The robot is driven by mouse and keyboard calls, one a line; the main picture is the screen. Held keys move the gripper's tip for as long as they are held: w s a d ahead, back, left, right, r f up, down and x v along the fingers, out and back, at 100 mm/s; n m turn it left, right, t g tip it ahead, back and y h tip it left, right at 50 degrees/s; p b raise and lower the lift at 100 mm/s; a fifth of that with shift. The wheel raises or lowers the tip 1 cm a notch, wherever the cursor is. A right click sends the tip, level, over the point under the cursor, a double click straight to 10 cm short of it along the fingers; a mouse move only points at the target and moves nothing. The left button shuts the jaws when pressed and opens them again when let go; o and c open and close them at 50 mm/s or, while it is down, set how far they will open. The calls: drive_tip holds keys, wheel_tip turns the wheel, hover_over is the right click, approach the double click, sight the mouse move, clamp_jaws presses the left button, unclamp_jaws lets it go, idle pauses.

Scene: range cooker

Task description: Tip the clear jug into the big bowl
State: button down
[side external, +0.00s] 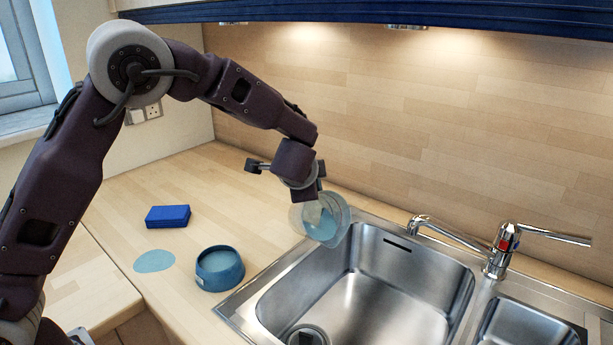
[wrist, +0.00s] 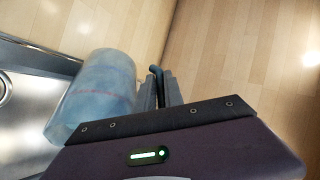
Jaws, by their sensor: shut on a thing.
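The clear jug (side external: 325,220) is in the air above the back left rim of the sink, tilted, with something bluish showing inside it. My gripper (side external: 318,190) is shut on the jug at its upper side. In the wrist view the clear jug (wrist: 100,90) lies left of my gripper (wrist: 163,88); the exact grip point is partly hidden. A blue bowl (side external: 220,280) sits upright on the worktop, left of the sink and well to the left of the jug. The bowl's inside is only partly visible.
A steel sink (side external: 360,300) with a tap (side external: 495,255) is at the right. A blue block (side external: 168,216) and a flat light-blue disc (side external: 154,261) lie on the wooden worktop (side external: 240,215). A wooden wall stands behind.

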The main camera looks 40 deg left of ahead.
drive_tip(key=shift+d, duration=0.1)
drive_tip(key=shift+s+d+t+y, duration=0.35)
drive_tip(key=shift+d+t+y, duration=0.05)
drive_tip(key=shift+d+y, duration=0.1)
idle(0.8)
idle(0.4)
drive_tip(key=shift+s+d+m+t+y, duration=0.35)
drive_tip(key=shift+d+m+t+y, duration=0.05)
drive_tip(key=shift+d, duration=0.15)
drive_tip(key=shift+s+d+f, duration=0.1)
drive_tip(key=shift+d, duration=0.1)
idle(0.9)
drive_tip(key=shift+s+d+f+t+y, duration=0.2)
drive_tip(key=shift+s+d+t+y, duration=0.15)
drive_tip(key=shift+d+y, duration=0.2)
drive_tip(key=shift+d, duration=0.1)
idle(0.9)
drive_tip(key=shift+s+d+m+t, duration=0.1)
drive_tip(key=shift+d+m+t, duration=0.05)
drive_tip(key=shift+m+t, duration=0.15)
